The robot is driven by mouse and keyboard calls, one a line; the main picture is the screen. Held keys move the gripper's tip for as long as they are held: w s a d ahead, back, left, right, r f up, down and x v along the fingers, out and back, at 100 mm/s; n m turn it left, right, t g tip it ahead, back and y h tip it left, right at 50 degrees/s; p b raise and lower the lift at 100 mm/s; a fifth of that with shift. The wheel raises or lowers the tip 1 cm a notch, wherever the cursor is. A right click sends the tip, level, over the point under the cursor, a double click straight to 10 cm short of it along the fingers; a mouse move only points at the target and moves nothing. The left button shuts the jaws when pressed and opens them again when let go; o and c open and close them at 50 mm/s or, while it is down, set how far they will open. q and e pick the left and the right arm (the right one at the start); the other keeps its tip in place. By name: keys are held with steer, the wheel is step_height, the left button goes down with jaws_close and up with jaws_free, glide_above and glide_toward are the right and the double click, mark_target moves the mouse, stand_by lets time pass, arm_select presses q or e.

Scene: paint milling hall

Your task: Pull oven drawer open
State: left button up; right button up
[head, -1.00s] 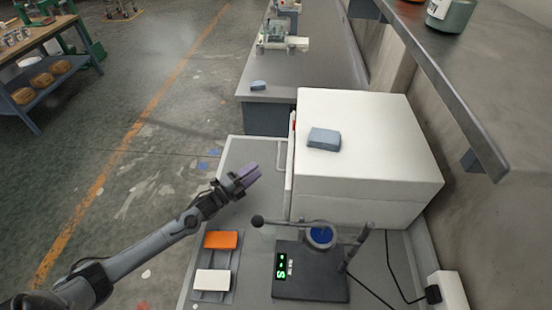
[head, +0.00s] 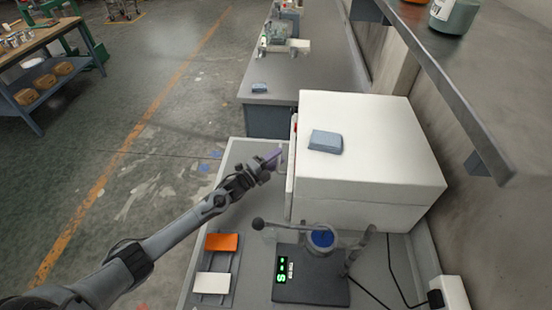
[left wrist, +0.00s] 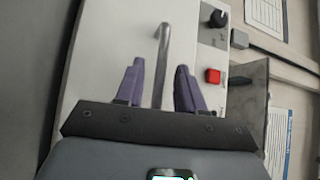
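The oven is a white box (head: 385,140) on the grey bench, its front facing left in the head view. The left wrist view shows its pale front panel (left wrist: 110,60) with a metal bar handle (left wrist: 163,45). My left gripper (head: 274,158) is at the oven front, near the handle. In the left wrist view its two purple fingers (left wrist: 160,72) are open, one on each side of the handle, with gaps visible between fingers and bar. The drawer appears flush with the oven. My right gripper is not in view.
A blue-grey block (head: 326,141) lies on the oven top. A dark device with a green display (head: 310,275), a lever and a blue disc stands in front. Orange (head: 221,242) and white (head: 211,283) blocks lie nearby.

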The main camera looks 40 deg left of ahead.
arm_select(q)
jaws_close()
steer(key=shift+a, duration=0.1)
stand_by(0.3)
steer(key=s+a, duration=0.6)
steer(key=a, duration=0.3)
steer(key=s+a, duration=0.7)
steer(key=a, duration=0.3)
steer(key=shift+w+a+r, duration=0.1)
jaws_free()
